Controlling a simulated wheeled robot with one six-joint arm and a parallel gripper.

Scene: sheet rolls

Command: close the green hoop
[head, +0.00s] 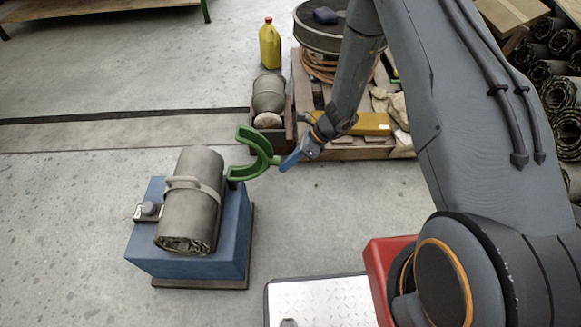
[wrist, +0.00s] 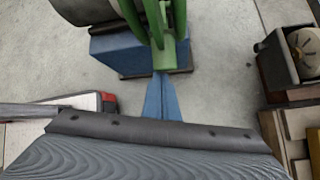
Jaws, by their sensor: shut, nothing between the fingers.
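The green hoop (head: 273,160) is a C-shaped piece standing open at the right side of the blue block (head: 233,240), swung away from the grey sheet roll (head: 190,215). The roll lies on the block with a pale band (head: 192,184) around it. My gripper (head: 288,163) is shut and empty, its blue fingertips just right of the hoop. In the wrist view the fingers (wrist: 163,84) point at the lower part of the green hoop (wrist: 168,55); I cannot tell whether they touch. The block (wrist: 118,58) and part of the roll (wrist: 85,8) show at the top.
A small knob (head: 149,208) sits on the block's left side. Behind are a yellow jug (head: 270,45), a box holding a rounded grey object (head: 268,95), and a pallet (head: 345,150) with coiled hose and stones. Open floor lies left of the block.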

